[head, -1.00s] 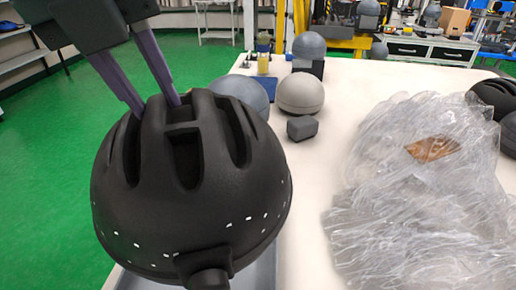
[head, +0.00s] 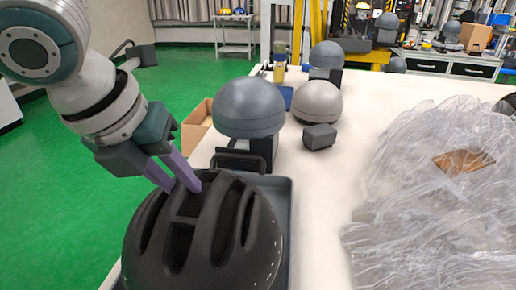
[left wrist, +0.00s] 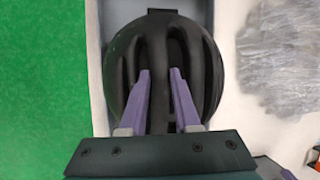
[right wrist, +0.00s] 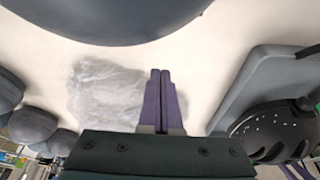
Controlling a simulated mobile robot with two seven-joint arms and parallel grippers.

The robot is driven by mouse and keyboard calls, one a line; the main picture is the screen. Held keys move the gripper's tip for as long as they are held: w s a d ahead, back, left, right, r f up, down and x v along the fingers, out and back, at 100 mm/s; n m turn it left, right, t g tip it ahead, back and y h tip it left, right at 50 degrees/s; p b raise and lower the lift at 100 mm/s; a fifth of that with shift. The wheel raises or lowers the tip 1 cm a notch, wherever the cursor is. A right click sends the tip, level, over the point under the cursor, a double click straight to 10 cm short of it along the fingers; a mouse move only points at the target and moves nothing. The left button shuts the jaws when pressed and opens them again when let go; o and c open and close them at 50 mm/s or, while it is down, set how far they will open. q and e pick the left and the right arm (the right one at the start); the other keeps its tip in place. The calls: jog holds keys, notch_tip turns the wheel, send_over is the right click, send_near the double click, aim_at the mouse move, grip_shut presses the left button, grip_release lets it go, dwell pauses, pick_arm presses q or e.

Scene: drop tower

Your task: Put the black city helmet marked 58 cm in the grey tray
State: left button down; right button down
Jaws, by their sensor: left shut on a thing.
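The black vented helmet (head: 215,235) with small white marks is at the bottom of the head view, dome up. It is over or inside the grey tray (head: 287,195); whether it rests on the tray floor cannot be told. My left gripper (head: 180,188) is shut on a rib at the helmet's top. The left wrist view shows the fingers (left wrist: 160,75) in the vents. The right wrist view shows the helmet (right wrist: 270,132) at the tray wall (right wrist: 262,85). My right gripper (right wrist: 160,73) is shut and empty, away from the helmet. No 58 cm label is readable.
A grey-blue dome (head: 249,106) on a dark stand is just beyond the tray. A pale dome (head: 317,101) and a dark block (head: 319,136) stand farther right. Crumpled clear plastic (head: 430,190) covers the table's right. A strip of white table (head: 325,215) is bare between.

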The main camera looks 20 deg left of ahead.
pick_arm(q)
jog(key=shift+f+b, duration=0.45)
jog(key=shift+f, duration=2.15)
jog(key=c, duration=0.6)
grip_release()
jog(key=shift+c, duration=0.2)
